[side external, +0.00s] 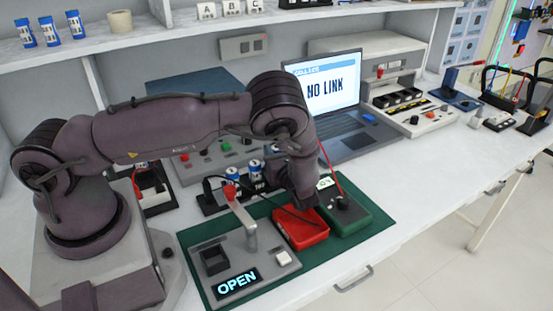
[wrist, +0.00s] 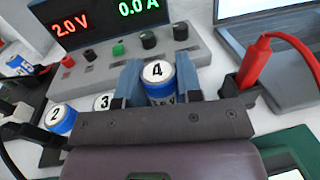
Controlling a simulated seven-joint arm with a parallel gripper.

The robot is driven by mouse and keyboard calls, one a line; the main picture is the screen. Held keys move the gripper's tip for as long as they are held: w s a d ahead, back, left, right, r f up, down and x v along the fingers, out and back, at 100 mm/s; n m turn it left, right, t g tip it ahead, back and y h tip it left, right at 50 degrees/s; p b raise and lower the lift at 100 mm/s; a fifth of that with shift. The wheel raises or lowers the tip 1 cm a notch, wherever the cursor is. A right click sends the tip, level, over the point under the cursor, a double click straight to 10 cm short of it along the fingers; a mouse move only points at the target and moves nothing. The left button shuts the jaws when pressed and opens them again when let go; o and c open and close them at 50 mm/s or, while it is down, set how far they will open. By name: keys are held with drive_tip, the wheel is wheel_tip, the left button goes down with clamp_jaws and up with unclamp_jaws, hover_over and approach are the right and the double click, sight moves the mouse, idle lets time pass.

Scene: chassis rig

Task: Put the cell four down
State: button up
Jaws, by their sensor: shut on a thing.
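Cell four (wrist: 158,88), a blue and silver cylinder with a white top marked 4, stands upright between the two blue fingers of my gripper (wrist: 159,84) in the wrist view. The gripper is shut on it. Its lower end is hidden by the gripper body, so I cannot tell whether it touches anything below. Cell two (wrist: 61,118) and cell three (wrist: 102,103) stand to its left. In the side view my gripper (side external: 303,195) is low beside the dark cell holder (side external: 211,204), its fingers mostly hidden by my wrist.
A bench supply (wrist: 190,52) reading 2.0 V and 0.0 A stands behind the cells. A red lead plug (wrist: 253,65) stands close right. The red box (side external: 301,230), green box (side external: 350,219) and grey panel reading OPEN (side external: 225,262) lie on the green mat (side external: 377,227). The laptop (side external: 345,130) shows NO LINK.

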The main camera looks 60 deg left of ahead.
drive_tip(key=r, duration=0.6)
drive_tip(key=shift+d+r, duration=0.2)
drive_tip(key=shift+r, duration=0.2)
drive_tip(key=s+d+m+t+h, duration=0.15)
drive_tip(key=d+t, duration=0.25)
drive_tip(key=d, duration=0.6)
drive_tip(key=s+d+r+m+t+h, duration=0.15)
drive_tip(key=s+d, duration=0.25)
drive_tip(key=s, duration=0.4)
drive_tip(key=s+d+r+m+t, duration=0.1)
drive_tip(key=s+d+r+m, duration=0.15)
drive_tip(key=s, duration=0.55)
drive_tip(key=n, duration=0.1)
hover_over(307, 237)
drive_tip(key=shift+y, duration=0.3)
drive_tip(key=f, duration=0.9)
drive_tip(key=shift+s+a+f, duration=0.1)
drive_tip(key=shift+s+f, duration=0.15)
drive_tip(key=shift+f, duration=0.15)
drive_tip(key=shift+w+f, duration=0.15)
drive_tip(key=shift+f, duration=0.8)
drive_tip(key=shift+w+f, duration=0.15)
drive_tip(key=shift+f, duration=0.8)
